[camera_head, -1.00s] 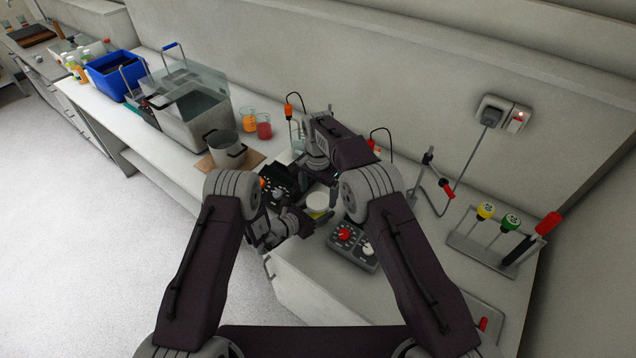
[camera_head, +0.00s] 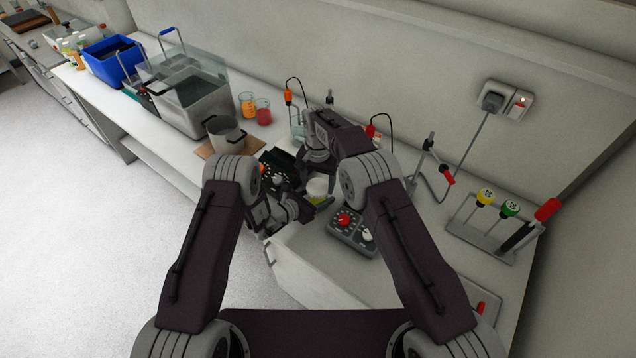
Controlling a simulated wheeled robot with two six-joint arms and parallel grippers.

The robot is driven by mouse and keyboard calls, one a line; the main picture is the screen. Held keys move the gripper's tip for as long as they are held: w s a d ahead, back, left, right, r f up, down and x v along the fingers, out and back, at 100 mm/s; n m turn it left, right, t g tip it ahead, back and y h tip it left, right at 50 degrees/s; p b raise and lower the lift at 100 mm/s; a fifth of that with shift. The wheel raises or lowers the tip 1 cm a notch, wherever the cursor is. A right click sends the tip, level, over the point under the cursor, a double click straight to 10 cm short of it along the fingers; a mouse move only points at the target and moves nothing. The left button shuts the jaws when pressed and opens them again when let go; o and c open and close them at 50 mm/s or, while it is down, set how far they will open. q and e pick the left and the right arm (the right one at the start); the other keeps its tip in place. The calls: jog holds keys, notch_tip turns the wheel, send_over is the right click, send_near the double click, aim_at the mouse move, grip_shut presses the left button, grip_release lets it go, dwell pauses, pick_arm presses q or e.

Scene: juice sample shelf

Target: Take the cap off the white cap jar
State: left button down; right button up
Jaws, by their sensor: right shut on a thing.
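The white cap jar (camera_head: 317,198) stands on the bench between my two grippers, with a pale yellowish body partly hidden by my arms. Its white cap (camera_head: 317,185) shows at the top, and I see no gap between cap and jar. My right gripper (camera_head: 304,178) reaches down from above at the jar's upper left and is shut on the cap, though its fingertips are mostly hidden. My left gripper (camera_head: 303,210) comes in low from the left beside the jar. Its fingers are too small and dark to tell whether they are open.
A control box with red and white knobs (camera_head: 352,231) sits just right of the jar. A dark device (camera_head: 277,172) lies behind my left gripper. A metal pot (camera_head: 225,133), beakers (camera_head: 262,110) and a steel bath (camera_head: 190,105) stand left. A probe rack (camera_head: 487,238) stands right.

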aim_at(318, 186)
jog(key=n, duration=0.6)
jog(key=shift+n, duration=0.3)
jog(key=n, duration=0.6)
jog(key=shift+n, duration=0.3)
jog(key=shift+r, duration=0.1)
jog(key=shift+r, duration=1.05)
jog(key=shift+r, duration=2)
pick_arm(q)
jog(key=shift+c, duration=1.5)
grip_release()
jog(key=shift+a, duration=0.1)
